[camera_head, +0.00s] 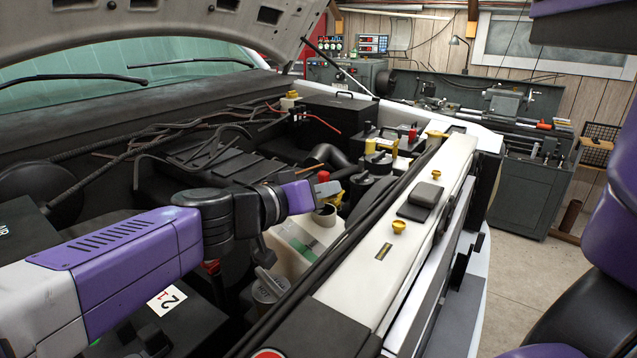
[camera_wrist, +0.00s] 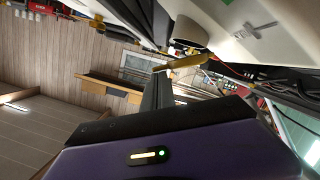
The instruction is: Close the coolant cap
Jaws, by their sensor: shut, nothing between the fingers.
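The coolant tank (camera_head: 292,240) is a cream-white plastic tank with a green mark, in the middle of the head view. Its round filler neck (camera_head: 325,213) is open at the top, and the dark opening (camera_wrist: 190,36) shows in the wrist view. The yellow coolant cap (camera_head: 329,189) is tilted up beside the neck. In the wrist view the cap (camera_wrist: 186,62) is a thin yellow strip near the opening. My gripper (camera_head: 316,196) is shut and empty, close to the cap and above the neck. Its dark fingers (camera_wrist: 157,88) reach toward the cap; I cannot tell whether they touch.
A grey cap (camera_head: 270,286) stands in front of the tank. Black hoses and the white front panel (camera_head: 385,265) with a yellow cap (camera_head: 399,227) run to the right. A red cap (camera_head: 323,177) sits just behind. The raised hood (camera_head: 150,25) hangs above.

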